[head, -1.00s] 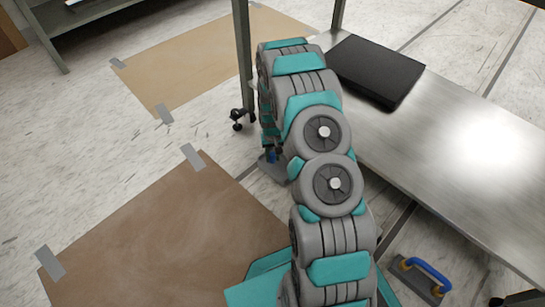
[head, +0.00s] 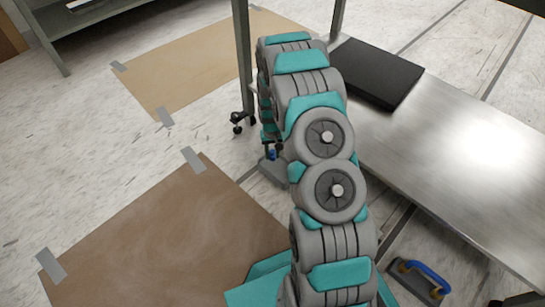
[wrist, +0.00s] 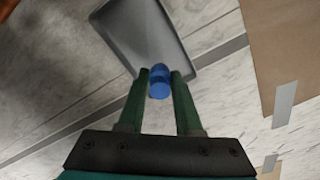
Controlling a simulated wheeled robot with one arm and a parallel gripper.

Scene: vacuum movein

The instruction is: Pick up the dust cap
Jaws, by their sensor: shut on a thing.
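The dust cap appears to be the small blue round piece (wrist: 159,88) between the two green fingers in the wrist view. My gripper (wrist: 159,82) is shut on it, with a finger on each side. A grey flat tray-like piece (wrist: 140,30) lies just beyond the fingertips. I cannot tell whether the blue piece touches it. In the head view the blue piece (head: 272,155) shows small beside my arm, above the grey piece (head: 276,172). My arm hides most of the gripper there.
A metal bench (head: 450,150) with a black flat case (head: 375,72) stands on the right. Brown sheets (head: 165,240) are taped to the floor on the left. A blue-handled tool (head: 425,275) lies at the lower right. A caster (head: 238,122) stands near the gripper.

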